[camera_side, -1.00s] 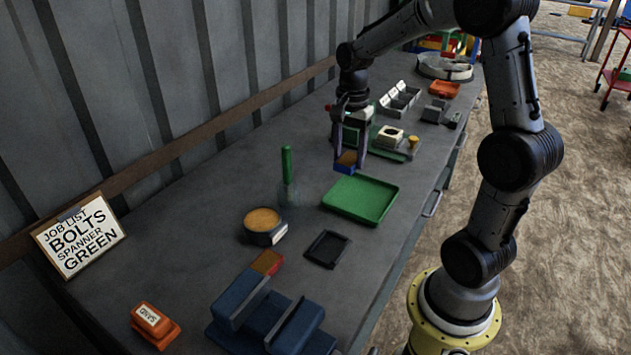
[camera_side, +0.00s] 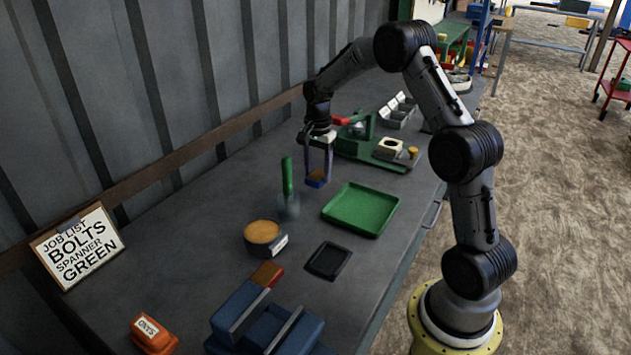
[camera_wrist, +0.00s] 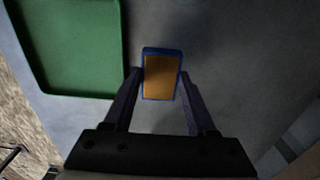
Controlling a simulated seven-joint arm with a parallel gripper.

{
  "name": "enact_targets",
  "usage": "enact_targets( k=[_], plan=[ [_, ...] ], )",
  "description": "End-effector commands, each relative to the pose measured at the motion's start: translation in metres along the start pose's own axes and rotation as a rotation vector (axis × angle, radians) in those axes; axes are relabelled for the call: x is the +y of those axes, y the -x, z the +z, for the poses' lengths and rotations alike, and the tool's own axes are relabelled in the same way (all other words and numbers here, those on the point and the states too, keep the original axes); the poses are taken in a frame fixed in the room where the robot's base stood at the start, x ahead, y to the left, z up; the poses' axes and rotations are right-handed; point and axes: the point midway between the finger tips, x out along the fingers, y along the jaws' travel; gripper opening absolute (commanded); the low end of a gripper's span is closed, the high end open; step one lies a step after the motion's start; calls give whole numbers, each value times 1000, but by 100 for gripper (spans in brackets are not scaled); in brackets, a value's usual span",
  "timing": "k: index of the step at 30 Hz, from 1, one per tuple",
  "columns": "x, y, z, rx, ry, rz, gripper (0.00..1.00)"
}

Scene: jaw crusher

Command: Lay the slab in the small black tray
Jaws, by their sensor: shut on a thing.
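My gripper (camera_side: 318,172) is shut on a slab (camera_side: 315,182) with a blue edge and a tan-brown face. It holds the slab above the bench, behind and left of the green tray. In the wrist view the slab (camera_wrist: 162,78) sits between the two fingertips (camera_wrist: 160,88), tan face toward the camera. The small black tray (camera_side: 328,261) lies flat on the bench, nearer the side camera than the green tray, and looks empty. It is well away from my gripper and out of the wrist view.
A green-handled tool in a clear holder (camera_side: 287,185) stands upright to the left. A round tan-topped pot (camera_side: 263,235), a red-and-brown block (camera_side: 267,274) and the blue crusher (camera_side: 262,320) are nearby.

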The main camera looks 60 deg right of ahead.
Motion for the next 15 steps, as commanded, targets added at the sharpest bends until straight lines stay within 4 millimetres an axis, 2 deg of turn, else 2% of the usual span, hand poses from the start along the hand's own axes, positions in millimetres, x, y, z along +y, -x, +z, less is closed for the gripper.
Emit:
enact_targets(
  k=[7, 12, 15],
  plan=[
    [-12, -14, -6, 1, 0, -3, 0],
    [-11, -37, -6, 1, 0, -1, 0],
    [-12, -40, -6, 2, 0, -4, 0]
  ],
)
